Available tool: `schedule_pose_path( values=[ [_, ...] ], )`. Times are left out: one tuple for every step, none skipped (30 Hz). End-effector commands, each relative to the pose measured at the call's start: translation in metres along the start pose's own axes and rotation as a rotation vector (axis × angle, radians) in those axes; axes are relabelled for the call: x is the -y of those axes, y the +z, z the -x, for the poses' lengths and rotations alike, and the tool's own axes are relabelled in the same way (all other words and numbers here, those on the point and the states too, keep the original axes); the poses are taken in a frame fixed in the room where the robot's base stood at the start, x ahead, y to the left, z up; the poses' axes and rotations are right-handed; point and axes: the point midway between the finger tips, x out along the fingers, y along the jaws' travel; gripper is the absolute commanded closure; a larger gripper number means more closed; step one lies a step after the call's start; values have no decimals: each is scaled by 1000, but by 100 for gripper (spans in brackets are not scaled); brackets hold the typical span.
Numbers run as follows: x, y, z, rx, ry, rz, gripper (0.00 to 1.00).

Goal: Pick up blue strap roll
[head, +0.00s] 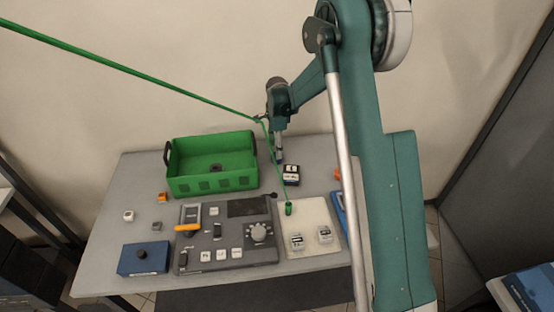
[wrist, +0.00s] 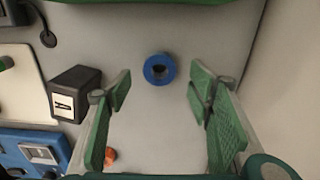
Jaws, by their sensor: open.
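The blue strap roll (wrist: 159,82) shows in the wrist view as a small blue ring with a dark centre. It lies on the grey table top, in the upper middle of the picture. My gripper (wrist: 160,98) is open and empty, with green ridged fingers to the left and right. The roll lies beyond the fingertips, roughly centred between them, and nothing touches it. In the head view my gripper (head: 278,153) points down over the back of the table, just right of the green crate. I cannot make out the roll in the head view.
A green crate (head: 185,187) stands at the back left; its edge shows in the wrist view. A black box (head: 291,180) with a white label stands near my gripper, also in the wrist view (wrist: 66,82). A control panel (head: 190,262) fills the front. A green cord (head: 130,72) runs across.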

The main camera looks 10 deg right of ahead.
Motion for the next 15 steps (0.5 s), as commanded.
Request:
schedule_pose_path(
  values=[
    [0,0,-5,0,0,0,48],
    [0,0,-8,0,0,0,48],
    [-1,0,-12,0,0,0,48],
    [-1,0,-16,0,0,0,48],
    [-1,0,-19,0,0,0,48],
    [-1,0,-24,0,0,0,48],
    [-1,0,-27,0,0,0,48],
    [-1,0,-30,0,0,0,48],
    [-1,0,-34,0,0,0,48],
    [-1,0,-37,0,0,0,48],
    [-1,0,-39,0,0,0,48],
    [-1,0,-42,0,0,0,48],
    [-1,0,-43,0,0,0,48],
    [-1,0,-44,0,0,0,48],
    [-1,0,-45,0,0,0,48]
  ],
)
